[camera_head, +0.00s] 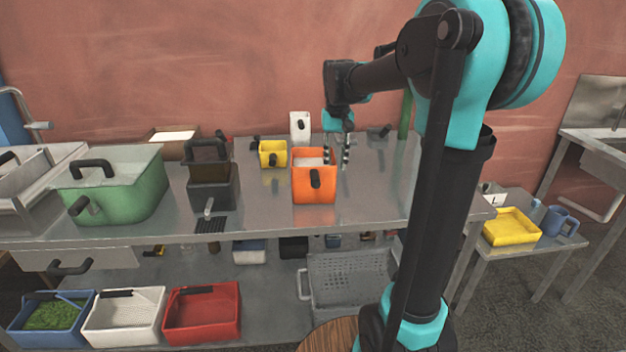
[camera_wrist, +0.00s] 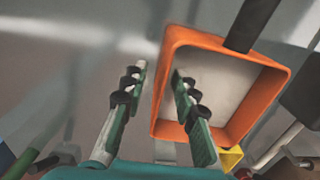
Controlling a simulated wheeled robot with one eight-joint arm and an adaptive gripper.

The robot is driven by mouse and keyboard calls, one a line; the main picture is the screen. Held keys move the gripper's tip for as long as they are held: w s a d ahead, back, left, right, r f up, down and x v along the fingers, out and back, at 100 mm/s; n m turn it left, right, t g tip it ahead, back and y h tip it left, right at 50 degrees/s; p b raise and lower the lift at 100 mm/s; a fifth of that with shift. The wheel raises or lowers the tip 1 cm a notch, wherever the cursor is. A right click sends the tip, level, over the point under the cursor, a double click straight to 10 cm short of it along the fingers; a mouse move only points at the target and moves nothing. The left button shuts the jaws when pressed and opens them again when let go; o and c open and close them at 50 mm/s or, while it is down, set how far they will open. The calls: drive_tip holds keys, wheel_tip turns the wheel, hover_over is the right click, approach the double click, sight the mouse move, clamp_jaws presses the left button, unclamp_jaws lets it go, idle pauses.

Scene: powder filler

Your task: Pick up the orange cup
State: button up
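The orange cup (camera_head: 314,188) is a square-sided cup with a dark handle, upright near the front of the metal table. The wrist view looks down on its rim (camera_wrist: 263,107) and pale inside, with the dark handle at the top. My gripper (camera_head: 336,158) is at the cup's back right corner in the head view. In the wrist view my gripper (camera_wrist: 159,70) is open and empty. One finger is outside the cup's left wall, and the other overlaps the cup's opening. I cannot tell whether that finger is inside or above the rim, or touching it.
A yellow cup (camera_head: 273,154) and a white cup (camera_head: 300,127) stand behind the orange cup. A dark container (camera_head: 212,192) and a green pot (camera_head: 115,195) stand to the left. The table (camera_head: 380,190) is mostly clear to the right. A grey basket (camera_head: 350,284) is below.

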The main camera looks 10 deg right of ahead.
drive_tip(key=shift+w+a+f, duration=0.1)
drive_tip(key=shift+w+f, duration=0.05)
drive_tip(key=shift+f, duration=1.35)
drive_tip(key=shift+w+a+f, duration=0.1)
drive_tip(key=shift+f, duration=1.4)
clamp_jaws()
